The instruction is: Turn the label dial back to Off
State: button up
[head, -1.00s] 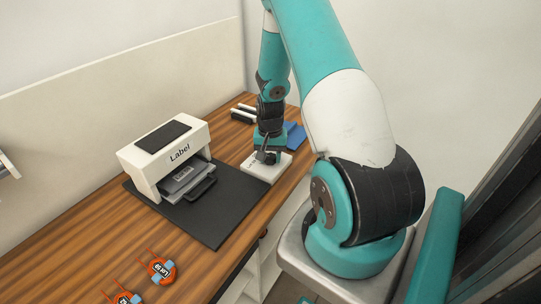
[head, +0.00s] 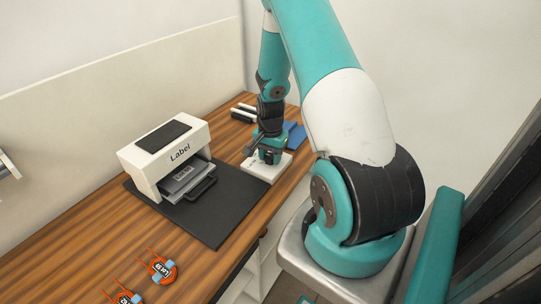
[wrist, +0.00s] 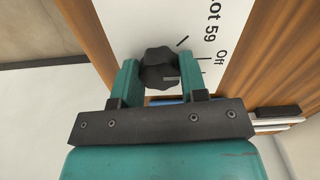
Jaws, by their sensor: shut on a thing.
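The dial is a dark lobed knob (wrist: 158,58) on a white panel in the wrist view. The panel (wrist: 200,18) carries the printed words "Lot 59" and "Off" and thin tick marks. My gripper (wrist: 160,76) is shut on the knob, one teal finger on each side. In the head view my gripper (head: 268,157) is down at the white dial box (head: 258,174), and the knob is mostly hidden there.
A white label machine (head: 150,175) stands left of the dial box on a black mat (head: 215,220). Orange tags (head: 162,270) lie at the front of the wooden bench. Dark-and-white items (head: 240,115) and a blue object (head: 296,135) lie behind the gripper.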

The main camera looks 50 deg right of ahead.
aim_at(271, 156)
jog(key=shift+d, duration=0.1)
jog(key=o, duration=0.9)
notch_tip(271, 156, up, 18)
jog(key=shift+f, duration=0.25)
